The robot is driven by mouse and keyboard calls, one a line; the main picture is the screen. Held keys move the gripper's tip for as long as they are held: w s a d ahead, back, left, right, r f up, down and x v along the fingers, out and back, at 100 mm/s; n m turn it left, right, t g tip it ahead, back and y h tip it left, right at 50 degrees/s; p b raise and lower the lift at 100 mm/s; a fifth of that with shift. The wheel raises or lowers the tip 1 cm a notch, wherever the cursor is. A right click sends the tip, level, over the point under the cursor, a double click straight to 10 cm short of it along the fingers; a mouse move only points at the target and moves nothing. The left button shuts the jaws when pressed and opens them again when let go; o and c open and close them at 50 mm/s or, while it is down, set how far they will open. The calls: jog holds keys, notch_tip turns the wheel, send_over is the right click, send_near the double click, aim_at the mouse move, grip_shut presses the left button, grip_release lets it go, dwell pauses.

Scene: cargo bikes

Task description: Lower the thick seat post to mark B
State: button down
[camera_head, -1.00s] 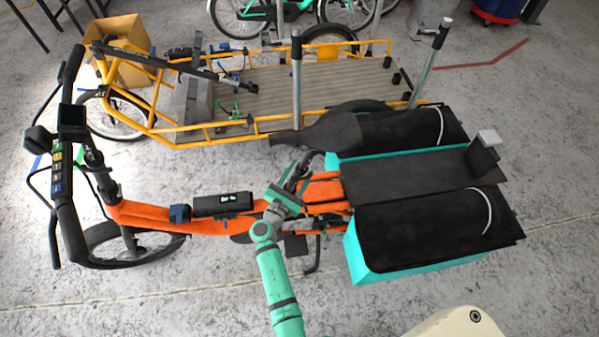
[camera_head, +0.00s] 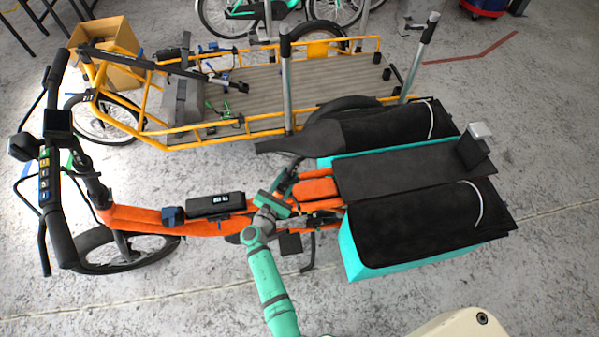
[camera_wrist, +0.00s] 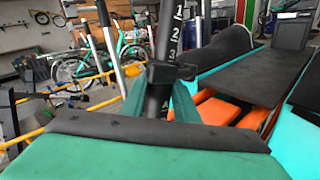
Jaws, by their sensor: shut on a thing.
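The black saddle (camera_head: 305,138) of the orange cargo bike (camera_head: 150,220) sits on a dark post that leans up from the frame. In the wrist view the dark seat post (camera_wrist: 165,47) carries white marks 1, 2 and 3, top down. A black collar (camera_wrist: 160,73) lies below the 3, and a white A shows under it. I see no mark B. My gripper (camera_head: 272,205) is low under the saddle. In the wrist view its teal fingers (camera_wrist: 160,100) lie on both sides of the post near the A, shut on it. The saddle is outside the wrist view.
A teal rear box (camera_head: 352,258) with black bags and a flat black deck (camera_head: 410,172) is right of my gripper. A yellow cargo bike (camera_head: 220,115) with upright metal posts stands close behind. The handlebar (camera_head: 60,220) is at left. Floor is free in front.

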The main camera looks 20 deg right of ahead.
jog(key=shift+a+f, duration=0.15)
jog(key=shift+f, duration=0.3)
jog(key=c, duration=1.4)
grip_release()
jog(key=shift+r, duration=0.1)
jog(key=v, duration=1)
jog(key=shift+s+a, duration=0.25)
jog(key=shift+a, duration=0.05)
